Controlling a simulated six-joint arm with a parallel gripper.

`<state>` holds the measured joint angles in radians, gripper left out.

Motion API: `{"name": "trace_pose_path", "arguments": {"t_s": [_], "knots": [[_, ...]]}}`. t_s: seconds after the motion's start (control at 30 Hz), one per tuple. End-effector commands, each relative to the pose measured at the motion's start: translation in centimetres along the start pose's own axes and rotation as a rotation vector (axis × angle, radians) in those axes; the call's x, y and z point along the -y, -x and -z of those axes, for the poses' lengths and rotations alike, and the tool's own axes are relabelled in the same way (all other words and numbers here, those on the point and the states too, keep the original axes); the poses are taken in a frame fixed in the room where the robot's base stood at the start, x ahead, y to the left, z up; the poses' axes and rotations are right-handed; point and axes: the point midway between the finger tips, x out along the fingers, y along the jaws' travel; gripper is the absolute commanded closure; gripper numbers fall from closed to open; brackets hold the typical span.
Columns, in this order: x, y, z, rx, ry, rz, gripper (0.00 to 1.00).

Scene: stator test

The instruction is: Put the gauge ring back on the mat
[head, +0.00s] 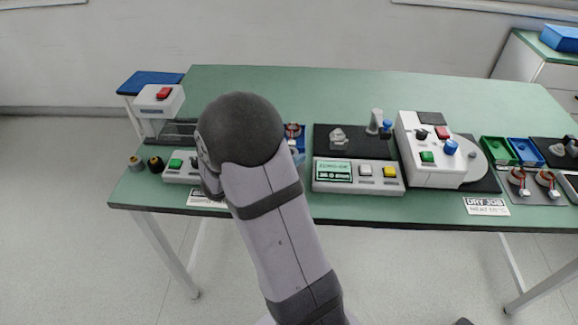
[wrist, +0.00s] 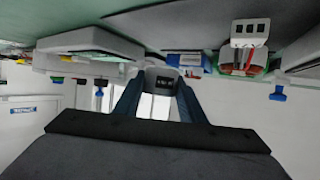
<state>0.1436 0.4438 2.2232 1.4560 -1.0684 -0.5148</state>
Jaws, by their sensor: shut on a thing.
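In the wrist view my gripper (wrist: 158,90) has its two dark blue fingers on either side of a small grey piece (wrist: 160,78) with a dark face. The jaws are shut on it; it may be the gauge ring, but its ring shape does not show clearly. In the head view my arm hides the gripper and the held piece. A black mat (head: 322,132) lies at the middle of the green bench, with a clear-grey lump and a grey post on it. Another black mat (head: 541,143) lies at the far right. I cannot tell which mat is the ring's.
A white station with a red button (head: 163,93) stands at the left. A button panel (head: 357,176) fronts the middle mat. A white machine (head: 432,165) stands to its right. Green (head: 497,152) and blue (head: 524,152) trays and stators (head: 519,183) are further right. The bench's back is clear.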

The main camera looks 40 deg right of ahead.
Motion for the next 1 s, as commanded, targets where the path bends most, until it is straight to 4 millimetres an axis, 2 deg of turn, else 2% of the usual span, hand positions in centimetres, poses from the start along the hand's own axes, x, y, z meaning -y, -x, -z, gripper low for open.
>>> {"name": "trace_pose_path", "arguments": {"t_s": [0.17, 0.47, 0.9, 0.93, 1.0], "knots": [[0.0, -0.2, -0.4, -0.002, 0.000, 0.001, 1.00], [0.1, -1.4, -3.2, -0.002, 0.001, 0.001, 1.00], [0.1, -1.6, -3.7, -0.002, -0.002, 0.001, 1.00], [0.0, -1.6, -3.8, 0.000, -0.001, 0.001, 0.61], [0.0, -1.5, -3.7, 0.000, -0.002, 0.001, 0.45]]}}
